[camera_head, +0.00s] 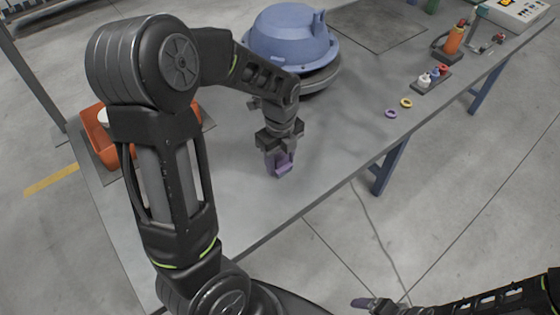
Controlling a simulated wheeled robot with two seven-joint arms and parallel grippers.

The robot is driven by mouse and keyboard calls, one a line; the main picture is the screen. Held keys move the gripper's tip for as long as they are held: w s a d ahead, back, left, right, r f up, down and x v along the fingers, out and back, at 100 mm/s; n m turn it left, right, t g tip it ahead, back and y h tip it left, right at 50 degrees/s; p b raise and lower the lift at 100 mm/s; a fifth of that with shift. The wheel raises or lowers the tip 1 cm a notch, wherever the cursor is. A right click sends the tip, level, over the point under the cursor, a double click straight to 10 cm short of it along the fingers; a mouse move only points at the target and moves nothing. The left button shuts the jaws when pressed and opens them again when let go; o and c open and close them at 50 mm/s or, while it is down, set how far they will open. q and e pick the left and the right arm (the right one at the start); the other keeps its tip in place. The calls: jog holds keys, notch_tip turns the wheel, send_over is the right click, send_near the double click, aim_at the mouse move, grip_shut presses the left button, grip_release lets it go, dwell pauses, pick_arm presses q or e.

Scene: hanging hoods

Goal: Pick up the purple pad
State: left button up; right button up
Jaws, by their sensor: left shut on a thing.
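The purple pad (285,168) is between the fingers of my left gripper (277,165), over the grey table in the middle of the view. My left gripper is shut on the pad and points down. The fingers hide part of the pad, and I cannot tell whether it touches the table. My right gripper (372,303) is low at the bottom right, away from the table; I cannot make out its jaws.
A blue hood (290,38) stands on the table (330,160) behind my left gripper. A purple ring (391,113), a yellow ring (406,103) and a small tray of bottles (432,78) are to the right. An orange bin (95,130) is at left, partly behind my arm.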

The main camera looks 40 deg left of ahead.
aim_at(280, 156)
pick_arm(q)
notch_tip(280, 156, up, 10)
dwell(0.5)
jog(key=shift+r, duration=0.1)
dwell(0.4)
